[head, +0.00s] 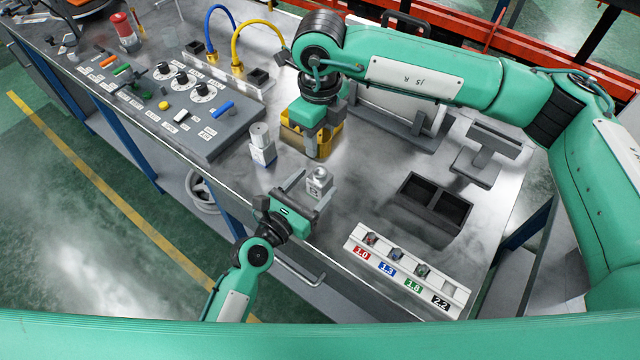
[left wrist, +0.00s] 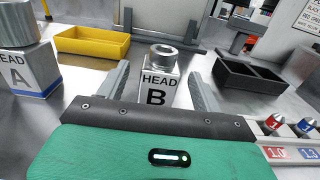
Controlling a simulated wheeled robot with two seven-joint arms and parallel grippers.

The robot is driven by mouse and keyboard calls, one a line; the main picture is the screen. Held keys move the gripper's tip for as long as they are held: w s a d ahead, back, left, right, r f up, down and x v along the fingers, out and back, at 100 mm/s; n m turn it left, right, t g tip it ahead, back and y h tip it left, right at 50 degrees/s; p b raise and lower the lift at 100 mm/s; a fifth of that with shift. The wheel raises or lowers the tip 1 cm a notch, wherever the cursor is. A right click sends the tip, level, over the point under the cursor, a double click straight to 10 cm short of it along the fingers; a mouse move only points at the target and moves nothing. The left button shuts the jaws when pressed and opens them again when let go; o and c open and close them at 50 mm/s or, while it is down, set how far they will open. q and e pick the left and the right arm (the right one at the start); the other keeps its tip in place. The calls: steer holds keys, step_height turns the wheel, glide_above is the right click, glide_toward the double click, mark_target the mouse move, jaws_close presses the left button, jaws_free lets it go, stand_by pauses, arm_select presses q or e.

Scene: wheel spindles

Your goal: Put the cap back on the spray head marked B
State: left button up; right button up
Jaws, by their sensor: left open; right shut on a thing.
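The spray head marked B (head: 319,183) stands upright on the metal bench, with a short metal ring on top and no cap on it. Its label faces me in the left wrist view (left wrist: 158,92). My left gripper (head: 307,187) is open, with its fingers on either side of head B and gaps between. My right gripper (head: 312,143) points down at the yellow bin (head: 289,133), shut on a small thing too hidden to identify. The bin also shows in the left wrist view (left wrist: 92,45). I cannot make out a loose cap.
Head A (head: 262,153), with a wide cylinder on top, stands left of head B. A black two-compartment box (head: 410,209) is to the right. A white rack (head: 456,290) marked 1.0 to 2.2 lies at the front right. A control panel (head: 190,105) fills the left.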

arm_select(q)
steer(key=shift+x, duration=1.45)
steer(key=c, duration=1.5)
steer(key=shift+o, duration=0.2)
arm_select(e)
glide_above(319, 175)
steer(key=shift+f, duration=2.45)
steer(key=shift+f, duration=0.1)
steer(key=shift+f, duration=0.8)
arm_select(q)
jaws_close()
arm_select(e)
steer(key=shift+f, duration=0.55)
